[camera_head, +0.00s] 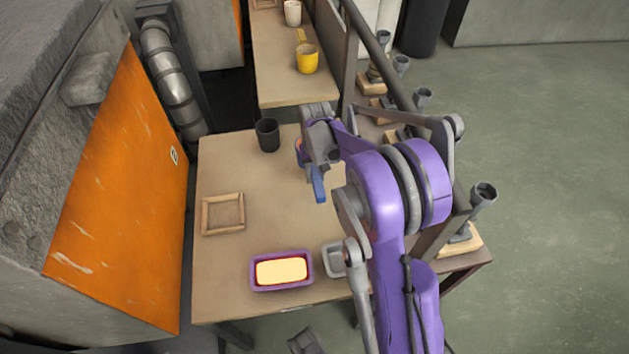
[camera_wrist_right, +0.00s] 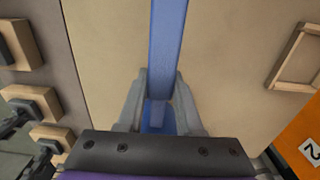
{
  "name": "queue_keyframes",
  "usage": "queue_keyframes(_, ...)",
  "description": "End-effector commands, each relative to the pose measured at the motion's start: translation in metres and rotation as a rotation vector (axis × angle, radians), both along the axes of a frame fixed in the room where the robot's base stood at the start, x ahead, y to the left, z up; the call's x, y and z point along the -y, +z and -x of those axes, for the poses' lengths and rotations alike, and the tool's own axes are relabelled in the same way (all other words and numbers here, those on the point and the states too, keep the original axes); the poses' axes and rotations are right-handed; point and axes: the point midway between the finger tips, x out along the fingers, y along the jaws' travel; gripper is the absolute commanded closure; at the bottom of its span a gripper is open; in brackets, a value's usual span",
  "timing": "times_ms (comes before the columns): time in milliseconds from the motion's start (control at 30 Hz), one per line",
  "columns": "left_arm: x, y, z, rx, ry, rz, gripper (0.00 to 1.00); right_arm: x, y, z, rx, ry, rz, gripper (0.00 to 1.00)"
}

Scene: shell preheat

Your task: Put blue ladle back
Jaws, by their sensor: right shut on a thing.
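My right gripper (camera_head: 320,160) is shut on the blue ladle (camera_head: 318,186) and holds it over the back right part of the near table (camera_head: 240,292). In the right wrist view, the long blue handle (camera_wrist_right: 167,45) runs up between the two grey fingers (camera_wrist_right: 157,105). In the head view, a small blue and orange patch shows left of the gripper; I cannot tell whether it is part of the ladle. The gripper and the purple arm hide much of the ladle. My left gripper cannot be made out.
A dark cup (camera_head: 267,136) stands at the table's back. A wooden frame (camera_head: 205,217) lies left. A purple tray (camera_head: 281,286) with glowing filling and a grey dish (camera_head: 334,261) are in front. Dark posts on wooden blocks line the right.

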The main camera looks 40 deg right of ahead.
Motion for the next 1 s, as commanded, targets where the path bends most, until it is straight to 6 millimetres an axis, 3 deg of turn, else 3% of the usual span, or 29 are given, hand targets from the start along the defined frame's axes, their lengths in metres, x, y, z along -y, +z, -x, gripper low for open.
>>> queue_keyframes(267, 0.0, -0.004, 0.0, -0.001, 0.0, 0.0, 0.36, 0.0, -0.034, 0.0, 0.001, 0.0, 0.0, 1.0)
queue_keyframes(633, 0.0, -0.008, 0.001, -0.002, 0.0, 0.0, 0.36, 0.0, -0.039, 0.0, 0.0, -0.001, 0.0, 1.0)
queue_keyframes(667, 0.0, -0.008, 0.001, -0.002, 0.0, 0.0, 0.36, 0.0, -0.04, 0.0, 0.0, -0.001, 0.0, 0.63)
queue_keyframes(800, 0.0, -0.007, 0.001, -0.002, 0.0, 0.0, 0.36, 0.0, -0.039, 0.0, 0.0, -0.001, 0.0, 0.38)
queue_keyframes(1000, 0.0, -0.007, 0.001, -0.002, 0.0, 0.0, 0.36, 0.0, -0.038, 0.0, 0.0, -0.001, 0.0, 0.35)
